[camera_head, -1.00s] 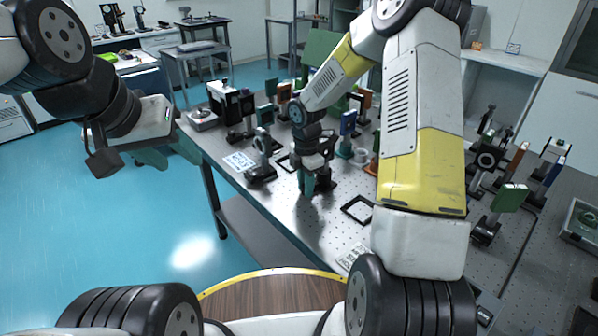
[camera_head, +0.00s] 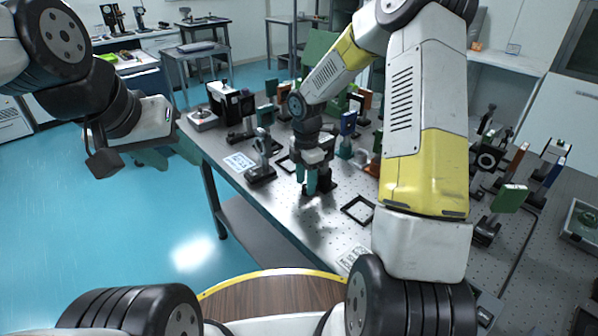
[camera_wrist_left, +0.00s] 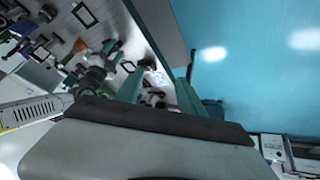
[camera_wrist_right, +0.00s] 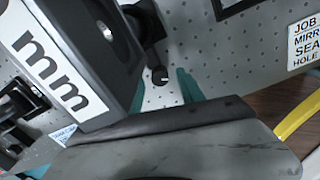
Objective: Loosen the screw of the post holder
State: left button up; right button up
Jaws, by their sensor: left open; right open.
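My right gripper (camera_head: 311,184) is open, low over the optical table and pointing down beside a dark post holder (camera_head: 329,183) that it partly hides. In the right wrist view a small dark screw knob (camera_wrist_right: 159,75) shows between the two teal fingertips (camera_wrist_right: 163,92), with a gap on each side. The post holder's black body (camera_wrist_right: 146,22) rises behind the knob, partly covered by a large dark block marked "mm" (camera_wrist_right: 65,65). My left gripper (camera_head: 168,150) is open and empty, off the table's left edge above the floor.
The perforated table (camera_head: 310,225) carries several mounted optics behind and right of the right gripper. A black square frame (camera_head: 358,209) lies to its right. A mount with a dark base (camera_head: 260,174) and a printed label (camera_head: 239,161) are to its left.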

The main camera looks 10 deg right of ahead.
notch_tip(320, 180, up, 6)
jog(key=shift+f, duration=0.15)
dwell(0.3)
